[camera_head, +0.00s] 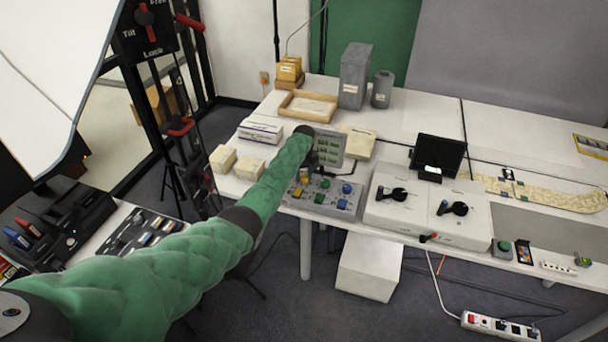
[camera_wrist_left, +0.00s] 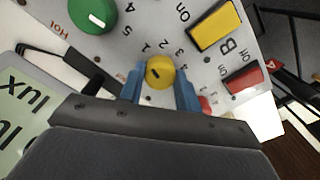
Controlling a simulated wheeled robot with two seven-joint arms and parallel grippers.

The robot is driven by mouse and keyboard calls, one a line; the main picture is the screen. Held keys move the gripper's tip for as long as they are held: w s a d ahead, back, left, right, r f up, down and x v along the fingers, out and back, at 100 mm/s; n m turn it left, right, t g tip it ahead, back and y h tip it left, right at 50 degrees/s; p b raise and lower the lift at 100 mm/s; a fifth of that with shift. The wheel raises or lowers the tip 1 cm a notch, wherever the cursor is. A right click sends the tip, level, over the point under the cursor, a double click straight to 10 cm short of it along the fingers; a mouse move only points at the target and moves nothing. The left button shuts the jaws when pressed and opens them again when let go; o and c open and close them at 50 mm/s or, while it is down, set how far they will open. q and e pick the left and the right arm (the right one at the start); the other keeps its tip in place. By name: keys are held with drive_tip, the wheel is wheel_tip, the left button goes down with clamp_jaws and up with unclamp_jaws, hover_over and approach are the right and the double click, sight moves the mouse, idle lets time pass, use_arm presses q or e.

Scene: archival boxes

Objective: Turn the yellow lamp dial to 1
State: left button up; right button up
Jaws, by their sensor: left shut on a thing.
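The yellow dial (camera_wrist_left: 160,70) is a round knob with a small dark mark, on a light grey panel (camera_wrist_left: 206,75) with printed numbers around it. My left gripper (camera_wrist_left: 160,80) has its two blue fingers on either side of the dial, shut on it. Which number the mark points to, I cannot tell surely. In the head view my green left arm reaches to the control panel (camera_head: 317,207), and its dark hand hides part of it. My right gripper is not in view.
A green knob (camera_wrist_left: 92,14), a yellow switch (camera_wrist_left: 215,26) and a red switch (camera_wrist_left: 241,77) sit near the dial. A display screen (camera_head: 328,149) stands behind the panel. A white two-lever unit (camera_head: 425,212) is to its right.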

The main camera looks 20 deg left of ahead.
use_arm(q)
drive_tip(key=shift+w+r, duration=0.1)
drive_tip(key=shift+r, duration=0.05)
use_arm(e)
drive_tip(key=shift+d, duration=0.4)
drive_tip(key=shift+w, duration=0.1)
